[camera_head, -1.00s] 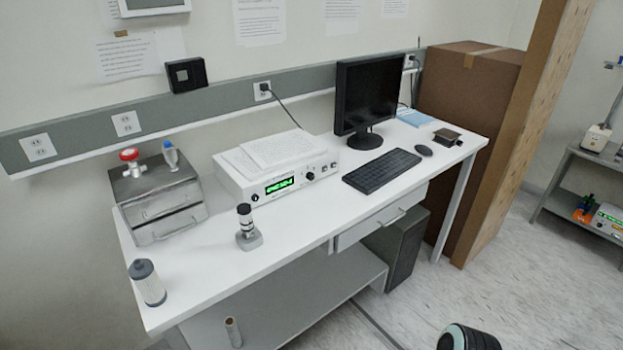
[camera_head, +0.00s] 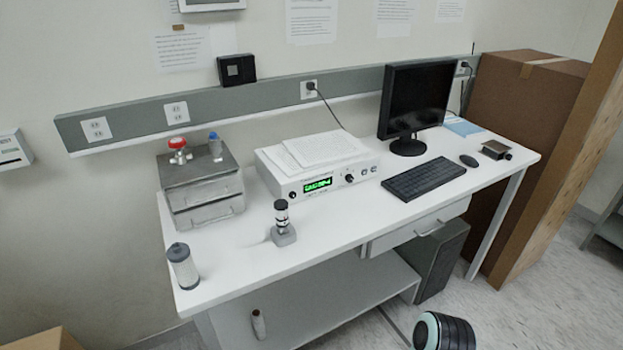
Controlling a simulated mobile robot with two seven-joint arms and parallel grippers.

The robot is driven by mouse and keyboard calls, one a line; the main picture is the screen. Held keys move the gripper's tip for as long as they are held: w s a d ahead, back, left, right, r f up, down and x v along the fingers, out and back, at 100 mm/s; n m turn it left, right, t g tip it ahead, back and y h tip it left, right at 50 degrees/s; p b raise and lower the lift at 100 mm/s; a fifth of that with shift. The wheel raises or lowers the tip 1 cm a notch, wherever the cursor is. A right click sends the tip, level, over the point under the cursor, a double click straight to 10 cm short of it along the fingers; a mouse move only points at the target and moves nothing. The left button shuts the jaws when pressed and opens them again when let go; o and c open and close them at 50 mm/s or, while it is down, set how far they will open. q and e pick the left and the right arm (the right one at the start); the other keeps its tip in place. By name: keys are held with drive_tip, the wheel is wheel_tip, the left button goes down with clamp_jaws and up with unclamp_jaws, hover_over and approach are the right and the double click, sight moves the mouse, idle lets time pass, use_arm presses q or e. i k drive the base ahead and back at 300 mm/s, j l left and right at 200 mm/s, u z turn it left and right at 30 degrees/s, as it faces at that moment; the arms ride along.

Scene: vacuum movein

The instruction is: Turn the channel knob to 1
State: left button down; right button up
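A white controller box (camera_head: 282,185) with a green lit display (camera_head: 318,185) stands on the white bench, its front facing me. A dark knob (camera_head: 349,178) sits right of the display, and a smaller dark knob (camera_head: 293,195) sits left of it. Small round sockets or buttons (camera_head: 368,171) are at the right end of the panel. I cannot tell which knob is the channel knob, and no marks or pointer positions are readable.
On the white bench (camera_head: 330,225) stand a small dark-topped device (camera_head: 283,232), a grey-capped cylinder (camera_head: 183,267), a metal box with a red-topped valve (camera_head: 200,187), a keyboard (camera_head: 424,178) and a monitor (camera_head: 416,100). Tall cardboard boxes (camera_head: 515,150) stand at right. Floor shows in front.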

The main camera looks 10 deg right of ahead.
sight(348, 178)
drive_tip(key=l+u, duration=0.2)
drive_tip(key=u, duration=0.25)
drive_tip(key=l+u, duration=0.25)
drive_tip(key=u, duration=0.15)
drive_tip(key=l+u, duration=0.25)
drive_tip(key=u, duration=0.2)
drive_tip(key=k+l+u, duration=0.2)
drive_tip(key=l, duration=0.15)
drive_tip(key=l+u, duration=0.2)
drive_tip(key=l, duration=0.15)
drive_tip(key=k+l+u, duration=0.1)
drive_tip(key=l+u, duration=0.15)
drive_tip(key=k+l+u, duration=0.1)
drive_tip(key=l, duration=0.25)
drive_tip(key=k+l, duration=0.25)
drive_tip(key=k+l+u, duration=0.15)
drive_tip(key=l, duration=0.2)
